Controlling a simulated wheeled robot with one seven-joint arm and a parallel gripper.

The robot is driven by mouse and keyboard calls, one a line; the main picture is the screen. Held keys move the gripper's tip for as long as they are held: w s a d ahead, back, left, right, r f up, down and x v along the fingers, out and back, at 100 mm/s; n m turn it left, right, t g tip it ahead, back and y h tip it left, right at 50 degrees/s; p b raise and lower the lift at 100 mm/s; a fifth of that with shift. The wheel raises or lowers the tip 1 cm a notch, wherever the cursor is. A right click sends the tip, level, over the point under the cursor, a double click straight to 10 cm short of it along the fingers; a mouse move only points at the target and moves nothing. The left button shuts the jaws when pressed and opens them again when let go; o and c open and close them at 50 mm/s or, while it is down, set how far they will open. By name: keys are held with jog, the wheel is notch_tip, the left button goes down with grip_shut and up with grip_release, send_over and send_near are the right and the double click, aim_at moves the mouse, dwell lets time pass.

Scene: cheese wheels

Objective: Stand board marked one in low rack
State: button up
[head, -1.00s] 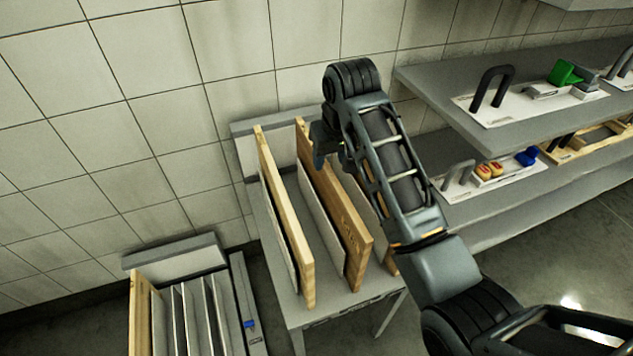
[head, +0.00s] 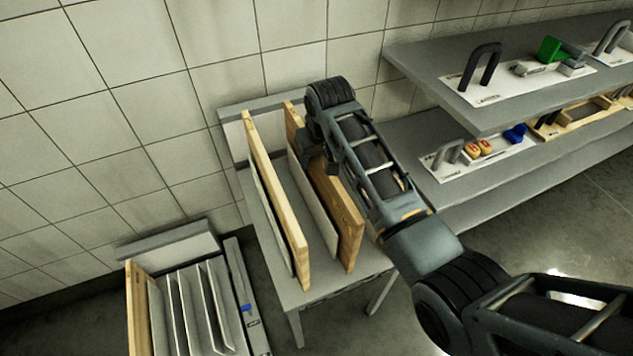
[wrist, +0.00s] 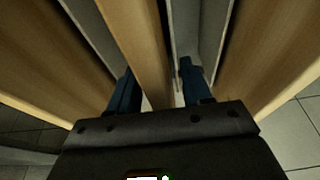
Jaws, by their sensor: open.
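Wooden boards stand upright on a small grey table (head: 345,288): a left board (head: 278,205) and a middle board (head: 338,212). My gripper (head: 322,160) is low over the middle board, partly hidden by my wrist. In the wrist view, my open gripper (wrist: 156,88) has one blue finger on each side of the middle board (wrist: 138,40); I cannot tell whether they touch it. A number one is not readable on any board. The low rack (head: 238,290) is at the lower left, with thin upright dividers and a wooden board (head: 138,310) at its left side.
Other boards stand close on both sides of my gripper, including a right board (wrist: 275,55) in the wrist view. Grey shelves (head: 440,110) with handles and small items are to the right. A tiled wall (head: 110,120) stands behind.

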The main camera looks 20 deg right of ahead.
jog(key=shift+c, duration=0.5)
grip_shut()
dwell(0.4)
jog(key=shift+r, duration=0.1)
